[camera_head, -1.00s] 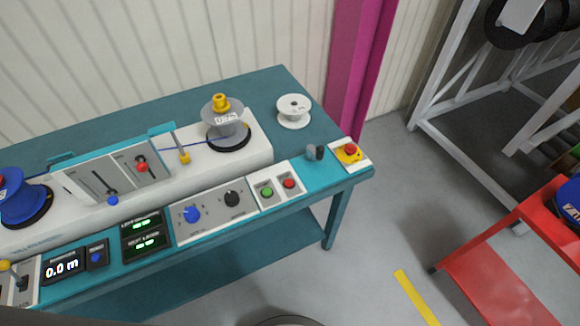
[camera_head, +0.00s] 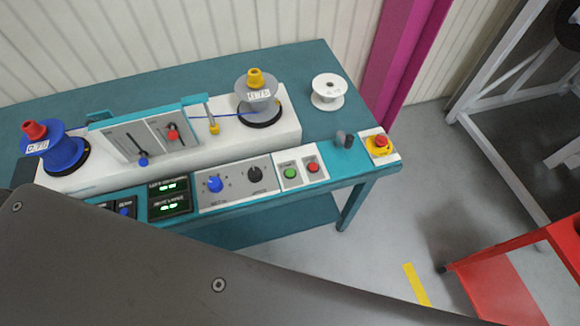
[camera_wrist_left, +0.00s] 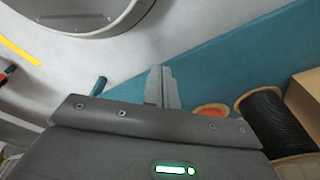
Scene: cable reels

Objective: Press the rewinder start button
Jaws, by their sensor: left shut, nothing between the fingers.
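The rewinder stands on a teal table (camera_head: 314,60). On its front edge, a white panel (camera_head: 302,183) carries a green button (camera_head: 289,173) and a red button (camera_head: 313,168) side by side. Nothing covers either button. My left arm crosses the bottom of the head view, and its gripper does not show there. In the left wrist view my left gripper (camera_wrist_left: 162,84) is shut and empty, with the teal surface beyond it. No button shows in that view. My right gripper is not in view.
A grey reel (camera_head: 257,101), a blue reel (camera_head: 64,155) and an empty white spool (camera_head: 328,91) stand on the table. A red emergency-stop button (camera_head: 379,142) sits at the right corner. A red cart (camera_head: 490,290) stands to the right, with clear floor between.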

